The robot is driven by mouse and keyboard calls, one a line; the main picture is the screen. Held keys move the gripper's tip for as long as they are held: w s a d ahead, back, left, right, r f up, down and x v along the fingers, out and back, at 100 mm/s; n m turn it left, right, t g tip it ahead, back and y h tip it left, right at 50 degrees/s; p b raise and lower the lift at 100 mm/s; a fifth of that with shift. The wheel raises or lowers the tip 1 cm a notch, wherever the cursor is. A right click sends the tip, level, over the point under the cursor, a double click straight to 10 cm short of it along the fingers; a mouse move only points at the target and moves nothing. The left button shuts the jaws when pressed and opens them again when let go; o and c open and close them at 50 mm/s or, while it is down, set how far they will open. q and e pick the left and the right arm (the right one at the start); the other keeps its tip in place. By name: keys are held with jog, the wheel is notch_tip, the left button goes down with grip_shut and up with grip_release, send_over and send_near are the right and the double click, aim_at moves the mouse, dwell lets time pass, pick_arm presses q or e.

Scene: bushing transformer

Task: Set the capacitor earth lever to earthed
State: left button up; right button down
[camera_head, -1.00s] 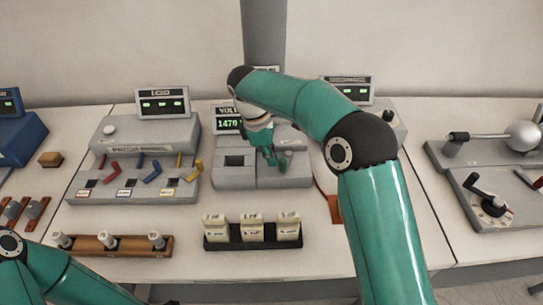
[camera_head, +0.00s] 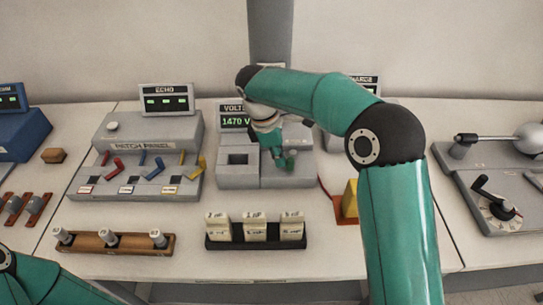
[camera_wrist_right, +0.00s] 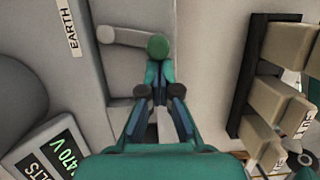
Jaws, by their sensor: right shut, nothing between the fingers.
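The earth lever (camera_wrist_right: 125,37) is a pale grey arm with a round green knob (camera_wrist_right: 158,46), on the grey unit with the VOLTS display (camera_head: 235,121), which reads 1470 V. An EARTH label (camera_wrist_right: 70,28) is beside the lever's pivot end in the right wrist view. My right gripper (camera_head: 282,163) is over the front right of this unit. In the right wrist view its fingers (camera_wrist_right: 157,80) are shut and empty, with the tips right at the knob; I cannot tell if they touch. In the head view the gripper mostly hides the lever. My left gripper is out of view.
A rack of labelled blocks (camera_head: 256,242) stands in front of the unit. The patch panel (camera_head: 140,150) is to its left. A yellow block (camera_head: 350,199) and a unit with a dark-handled dial (camera_head: 495,205) are to the right. Bare table shows in front.

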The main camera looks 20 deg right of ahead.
aim_at(298, 175)
jog(key=shift+s+d+n, duration=0.3)
jog(key=shift+s+n, duration=0.05)
jog(key=shift+n, duration=0.25)
jog(key=d+n, duration=0.1)
jog(key=s+n+t, duration=0.1)
jog(key=n, duration=0.1)
jog(key=shift+s+d+n, duration=0.3)
jog(key=shift+d, duration=0.05)
jog(key=shift+s+d, duration=0.2)
jog(key=shift+d, duration=0.15)
